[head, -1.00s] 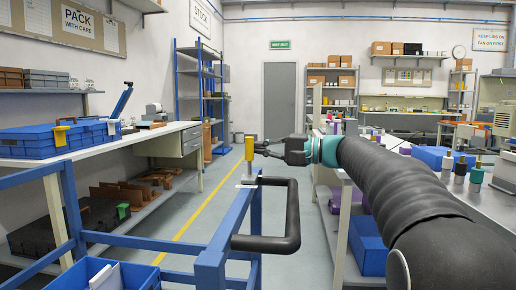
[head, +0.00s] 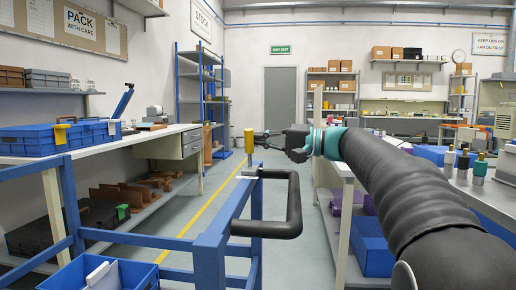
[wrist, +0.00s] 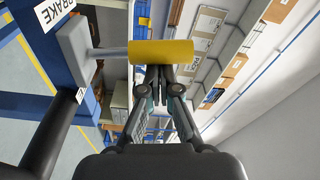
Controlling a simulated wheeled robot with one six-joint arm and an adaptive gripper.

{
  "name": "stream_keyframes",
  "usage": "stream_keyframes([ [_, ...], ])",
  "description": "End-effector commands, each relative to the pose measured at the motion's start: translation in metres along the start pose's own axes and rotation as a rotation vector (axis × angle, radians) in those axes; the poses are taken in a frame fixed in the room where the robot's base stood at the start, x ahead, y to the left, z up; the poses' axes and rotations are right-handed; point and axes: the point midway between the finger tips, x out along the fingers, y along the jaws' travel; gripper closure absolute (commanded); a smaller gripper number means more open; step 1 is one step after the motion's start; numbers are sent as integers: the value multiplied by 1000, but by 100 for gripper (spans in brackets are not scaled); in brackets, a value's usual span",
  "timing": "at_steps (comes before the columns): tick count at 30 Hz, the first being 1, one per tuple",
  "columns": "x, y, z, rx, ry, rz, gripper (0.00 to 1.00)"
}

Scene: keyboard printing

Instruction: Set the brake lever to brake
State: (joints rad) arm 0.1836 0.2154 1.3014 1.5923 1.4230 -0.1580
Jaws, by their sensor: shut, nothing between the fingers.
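The brake lever has a yellow cylindrical knob (head: 249,140) standing upright above the blue cart rail. In the wrist view the yellow knob (wrist: 161,52) sits on a thin silver rod that joins a grey block beside a "BRAKE" label (wrist: 58,10). My gripper (head: 262,139) comes in from the right at knob height, fingers pointing left at the knob. In the wrist view my gripper (wrist: 159,74) has its fingertips together right against or just short of the knob's side; I cannot tell if they touch. The fingers hold nothing.
A black bent handle (head: 293,205) sticks out from the blue cart frame (head: 212,245) below my gripper. A blue bin (head: 135,278) is at lower left. White workbenches stand on both sides, with a clear aisle and yellow floor line (head: 205,215) between.

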Motion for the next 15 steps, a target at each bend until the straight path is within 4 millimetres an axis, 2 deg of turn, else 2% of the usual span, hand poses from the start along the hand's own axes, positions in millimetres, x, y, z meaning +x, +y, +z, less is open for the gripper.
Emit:
stream_keyframes([
  [1, 0, 5, 4, -33, 0, -5, 100],
  [9, -2, 1, 16, -209, 0, -30, 100],
  [15, -3, -2, 22, -208, 0, -29, 100],
])
